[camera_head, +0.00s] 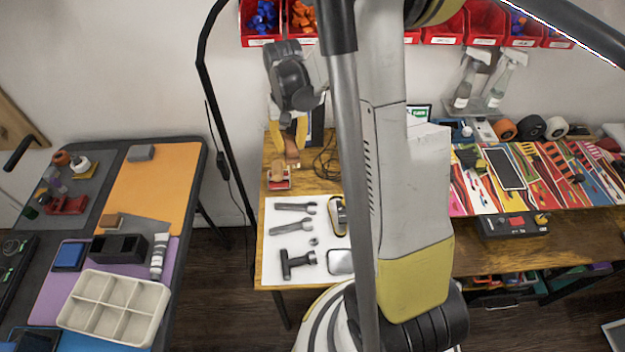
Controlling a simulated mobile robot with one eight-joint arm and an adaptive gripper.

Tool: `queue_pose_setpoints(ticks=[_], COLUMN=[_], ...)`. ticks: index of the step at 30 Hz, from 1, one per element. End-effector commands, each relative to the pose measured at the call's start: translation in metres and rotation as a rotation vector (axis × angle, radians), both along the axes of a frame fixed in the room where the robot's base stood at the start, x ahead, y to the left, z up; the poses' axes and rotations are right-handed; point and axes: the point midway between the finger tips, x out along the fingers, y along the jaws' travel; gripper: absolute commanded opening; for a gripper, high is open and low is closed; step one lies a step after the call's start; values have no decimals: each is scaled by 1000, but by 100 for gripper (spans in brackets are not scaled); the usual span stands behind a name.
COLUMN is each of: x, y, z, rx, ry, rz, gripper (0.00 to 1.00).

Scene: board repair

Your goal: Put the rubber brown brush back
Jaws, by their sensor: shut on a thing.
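My gripper (289,137) points down over the left end of the wooden table, with yellow fingers. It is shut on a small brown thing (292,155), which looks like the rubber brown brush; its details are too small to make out. A small red tray (287,185) with a tan block (275,172) in it is just below and left of the held piece. I cannot tell whether the held brush touches the tray or is above it.
A white mat (275,262) with dark tools lies in front of the tray. Black cables (327,163) lie to the right. My arm hides the table's middle. A side table at left holds a cream compartment tray (70,318). Red bins (452,28) hang on the back wall.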

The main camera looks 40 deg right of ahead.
Motion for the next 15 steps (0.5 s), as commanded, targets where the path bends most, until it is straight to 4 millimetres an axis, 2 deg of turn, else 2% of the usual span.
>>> queue_pose_setpoints(ticks=[1,3,10,12,15], x=[-3,-6,-16,-14,-14], y=[-15,-32,-71,-68,-67], z=[4,7,11,-9,-26], rx=[0,0,0,0,0], ry=[0,0,0,0,0], rz=[-41,-84,-191,-183,-182], gripper=[0,0,0,0,0])
